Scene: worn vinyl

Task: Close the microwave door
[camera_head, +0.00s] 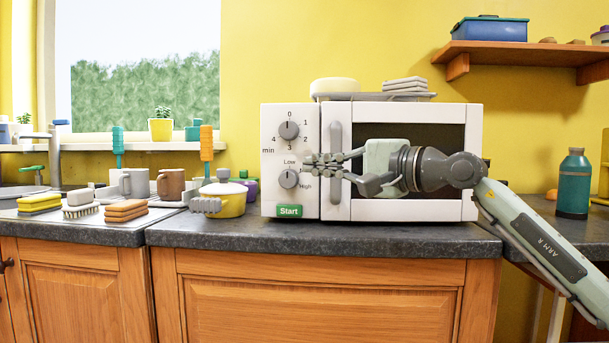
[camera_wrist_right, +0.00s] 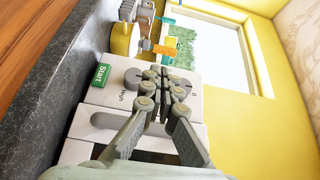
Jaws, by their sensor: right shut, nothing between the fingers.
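The white microwave (camera_head: 268,150) stands on the dark counter, its control panel with two knobs and a green Start button on the left. Its door (camera_head: 400,210) has a dark window and a grey vertical handle (camera_head: 335,195) on its left edge. The door looks in line with the panel; I cannot tell whether it is latched. My right gripper (camera_head: 316,162) reaches in from the right, in front of the door and handle, fingertips by the knobs. In the right wrist view the gripper (camera_wrist_right: 158,84) is shut and empty over the panel; contact is unclear. My left gripper is not in view.
A tray (camera_head: 400,94) and a pale round item (camera_head: 334,85) lie on top of the microwave. A yellow pot (camera_head: 232,206), mugs and brushes stand to the left. A teal bottle (camera_head: 573,185) stands to the right. The counter strip before the microwave is clear.

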